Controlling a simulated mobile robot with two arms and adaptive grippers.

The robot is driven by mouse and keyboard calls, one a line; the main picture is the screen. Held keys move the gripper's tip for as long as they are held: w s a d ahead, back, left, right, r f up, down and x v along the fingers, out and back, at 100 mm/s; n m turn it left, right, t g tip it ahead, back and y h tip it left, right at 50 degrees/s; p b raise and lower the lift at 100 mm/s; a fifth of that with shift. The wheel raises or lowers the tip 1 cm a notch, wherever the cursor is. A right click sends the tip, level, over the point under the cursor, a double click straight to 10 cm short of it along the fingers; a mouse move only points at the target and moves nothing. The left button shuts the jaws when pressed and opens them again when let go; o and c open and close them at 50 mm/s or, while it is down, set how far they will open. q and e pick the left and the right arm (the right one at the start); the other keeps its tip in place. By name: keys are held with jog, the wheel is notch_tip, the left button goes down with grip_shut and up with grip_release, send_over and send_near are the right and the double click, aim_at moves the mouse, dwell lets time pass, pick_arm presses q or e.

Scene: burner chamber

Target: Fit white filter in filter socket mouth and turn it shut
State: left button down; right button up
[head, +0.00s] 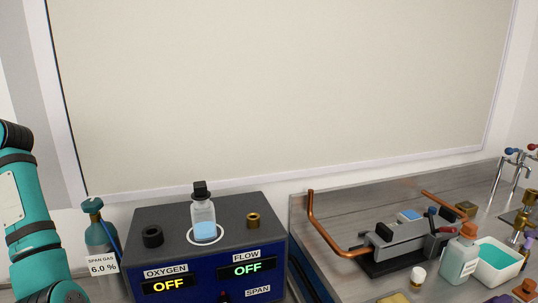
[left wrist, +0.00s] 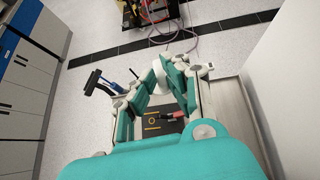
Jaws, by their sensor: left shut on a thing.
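In the left wrist view my left gripper (left wrist: 165,76) is shut on a small white piece (left wrist: 158,68), which looks like the white filter. It shows at the fingertips, partly hidden by the teal fingers. In the head view only my left arm shows at the left edge; the gripper is outside the picture. A dark ring-shaped fitting (head: 152,236) stands on top of the blue and black analyser box (head: 262,215). It may be the filter socket mouth, but I cannot tell for certain. My right gripper is in neither view.
A capped bottle (head: 203,218) of blue liquid and a brass fitting (head: 253,221) stand on the box. A teal span gas cylinder (head: 97,228) is left of it. The metal bench right holds a copper pipe (head: 320,225), a grey device (head: 395,242), a bottle (head: 460,257) and a tub (head: 497,262).

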pick_arm(q)
jog(key=shift+s+r, duration=0.35)
jog(key=shift+r, duration=0.3)
jog(key=w+a+f+m+t, duration=0.1)
jog(key=a+f+m+t, duration=0.2)
jog(key=f, duration=0.5)
jog(key=w+a+f+m+t, duration=0.2)
jog(key=f+m+t, duration=0.1)
jog(key=f, duration=0.5)
jog(key=w+d+f+m+t, duration=0.1)
jog(key=w+d+f+m, duration=0.15)
jog(key=d, duration=0.35)
jog(key=w+d+f+m+t, duration=0.1)
jog(key=d+f+t, duration=0.15)
jog(key=d, duration=0.35)
jog(key=s+d+f+m+t+h, duration=0.1)
jog(key=d+f+m+t+h, duration=0.15)
jog(key=d, duration=0.95)
jog(key=s+d+f+m+t+h, duration=0.15)
jog(key=d+f, duration=0.25)
jog(key=d, duration=0.7)
jog(key=s+d+r+m, duration=0.1)
jog(key=s+d, duration=0.3)
jog(key=d, duration=0.2)
jog(key=s+d+r+m+h, duration=0.1)
jog(key=s+d+r+m, duration=0.1)
jog(key=s+d, duration=0.2)
jog(key=d, duration=0.3)
jog(key=shift+s+d+r, duration=0.25)
jog(key=shift+d+r, duration=0.05)
